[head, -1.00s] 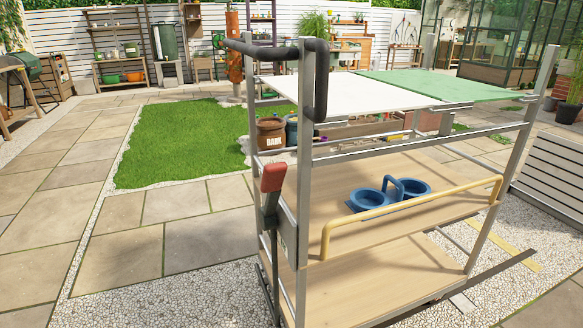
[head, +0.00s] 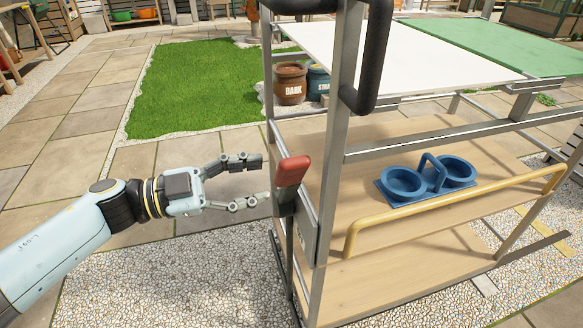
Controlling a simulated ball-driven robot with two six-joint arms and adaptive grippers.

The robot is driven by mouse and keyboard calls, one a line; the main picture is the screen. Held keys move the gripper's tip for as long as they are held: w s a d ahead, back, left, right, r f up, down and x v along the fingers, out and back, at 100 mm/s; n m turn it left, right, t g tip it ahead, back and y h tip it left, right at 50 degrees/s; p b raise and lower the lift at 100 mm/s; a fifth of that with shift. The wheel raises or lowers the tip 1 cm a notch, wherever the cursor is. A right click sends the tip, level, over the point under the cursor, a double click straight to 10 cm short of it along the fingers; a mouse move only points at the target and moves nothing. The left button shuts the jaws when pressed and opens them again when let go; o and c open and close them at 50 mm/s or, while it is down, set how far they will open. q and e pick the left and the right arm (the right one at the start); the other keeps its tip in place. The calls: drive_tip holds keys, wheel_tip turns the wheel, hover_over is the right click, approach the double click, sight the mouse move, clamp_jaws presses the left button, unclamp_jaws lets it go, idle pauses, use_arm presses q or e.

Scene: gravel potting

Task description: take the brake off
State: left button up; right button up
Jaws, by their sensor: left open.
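The brake lever with its red grip (head: 292,171) stands upright on the near left corner post of the cart (head: 325,225). A grey plate sits beside it on the post. My left gripper (head: 262,181) comes in from the left with its fingers spread and empty. Its fingertips point at the lever, just left of the red grip; I cannot tell whether the lower fingertip touches the lever. My right gripper is not in view.
The cart's black handle (head: 373,60) hangs over its near left corner. A yellow rail (head: 450,205) runs along its near side, and a blue two-cup holder (head: 408,187) sits on its shelf. Paving and gravel (head: 170,285) left of the cart are clear.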

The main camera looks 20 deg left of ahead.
sight(276, 175)
use_arm(q)
drive_tip(key=x, duration=0.6)
drive_tip(key=shift+w+d, duration=0.1)
drive_tip(key=shift+w, duration=0.05)
clamp_jaws()
